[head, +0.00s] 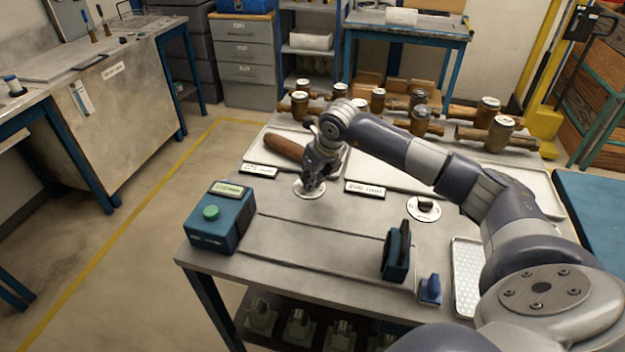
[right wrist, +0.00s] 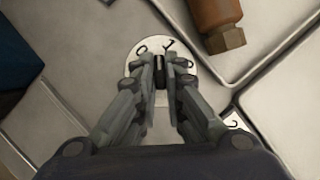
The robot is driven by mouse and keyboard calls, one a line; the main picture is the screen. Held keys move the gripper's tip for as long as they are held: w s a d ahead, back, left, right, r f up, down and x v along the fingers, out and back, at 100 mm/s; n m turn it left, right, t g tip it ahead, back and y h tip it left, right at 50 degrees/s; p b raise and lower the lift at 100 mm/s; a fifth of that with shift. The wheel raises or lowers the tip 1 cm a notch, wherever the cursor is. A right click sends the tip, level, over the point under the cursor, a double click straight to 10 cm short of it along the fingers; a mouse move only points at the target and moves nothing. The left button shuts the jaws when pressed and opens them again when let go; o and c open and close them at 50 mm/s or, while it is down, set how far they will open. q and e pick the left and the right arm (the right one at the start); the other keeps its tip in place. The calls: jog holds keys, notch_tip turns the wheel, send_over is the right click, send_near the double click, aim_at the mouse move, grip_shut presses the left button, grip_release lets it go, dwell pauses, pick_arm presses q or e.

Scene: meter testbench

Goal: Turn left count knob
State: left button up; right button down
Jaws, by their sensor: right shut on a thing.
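The left count knob is a small black knob (right wrist: 160,73) on a round white dial plate, mostly hidden by my fingers. In the head view its white dial plate (head: 309,194) sits on the bench between two labels. My right gripper (head: 311,186) reaches down over the dial from above. In the right wrist view the fingers (right wrist: 161,76) are closed on either side of the knob. The dial marks "0", "1" and a third mark show above the fingers. A second knob (head: 425,206) on its own white dial stands to the right. My left gripper is not in view.
A teal box with a green button (head: 211,213) stands at the bench's left corner. A brown cylinder with a nut end (right wrist: 215,18) lies close beside the dial. Several brass meters (head: 420,120) stand at the back. A blue-black device (head: 397,252) stands at front right.

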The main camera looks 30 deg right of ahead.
jog(key=shift+a+m+h+b, duration=0.15)
jog(key=shift+m+h+b, duration=0.7)
jog(key=shift+m, duration=1.35)
jog(key=c, duration=1.7)
grip_release()
jog(key=v, duration=1.2)
jog(key=shift+w+r, duration=0.15)
jog(key=shift+w, duration=0.05)
jog(key=shift+a, duration=0.1)
